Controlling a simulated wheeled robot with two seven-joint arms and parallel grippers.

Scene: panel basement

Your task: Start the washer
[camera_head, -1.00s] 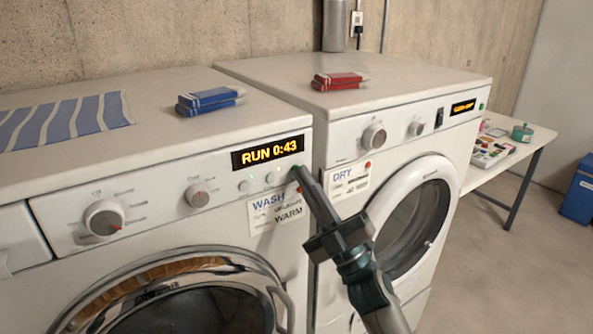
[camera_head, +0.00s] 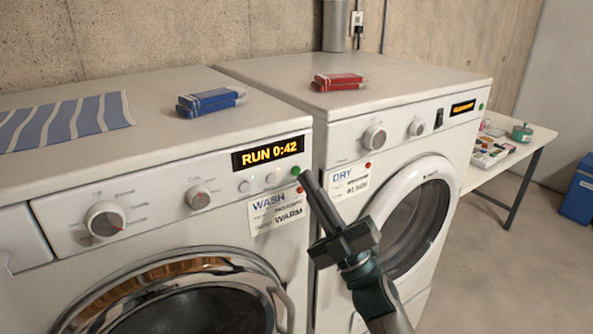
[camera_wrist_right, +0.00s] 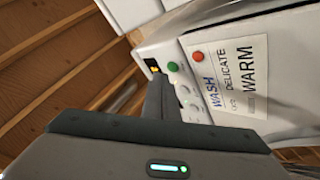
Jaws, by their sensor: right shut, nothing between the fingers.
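The washer (camera_head: 150,235) is the white front-loader at the left, and its display (camera_head: 268,152) reads RUN 0:42. A round green button (camera_head: 296,171) sits below the display's right end; in the right wrist view the green button (camera_wrist_right: 173,67) shows beyond the fingertips. A WASH / WARM card (camera_head: 279,212) hangs under the buttons. My right gripper (camera_head: 307,177) is shut and empty, its tip just below and right of the green button with a small gap. In the right wrist view the gripper (camera_wrist_right: 157,85) points towards the panel. My left gripper is not in view.
The dryer (camera_head: 400,110) with a DRY card (camera_head: 348,180) stands close on the right. Blue packs (camera_head: 208,100) and a striped cloth (camera_head: 70,122) lie on the washer, red packs (camera_head: 338,81) on the dryer. A side table (camera_head: 530,150) stands beyond, with open floor in front.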

